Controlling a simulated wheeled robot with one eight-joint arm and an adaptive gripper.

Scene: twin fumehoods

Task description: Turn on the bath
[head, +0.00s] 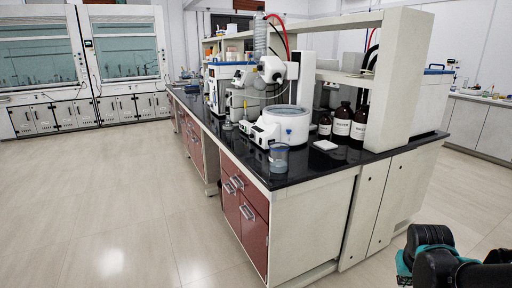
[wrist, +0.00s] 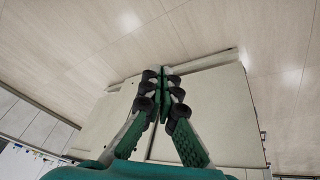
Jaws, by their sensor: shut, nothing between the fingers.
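The bath (head: 287,124), a round white and grey basin with a control unit (head: 262,133) at its front left, stands on the black bench top in the head view. It is part of a rotary evaporator setup. Its switch is too small to make out. In the wrist view my gripper (wrist: 165,72) is shut and empty, its fingertips together, with the bench's pale end panels behind them. My arm shows at the lower right of the head view, apart from the bench and well away from the bath. The bath is not in the wrist view.
A glass beaker (head: 278,158) stands at the bench's front edge, before the bath. Brown bottles (head: 342,124) and a white pad (head: 324,145) are to its right. A white shelf post (head: 398,80) rises at the right end. The floor (head: 120,200) at left is clear; fumehoods (head: 125,50) stand behind.

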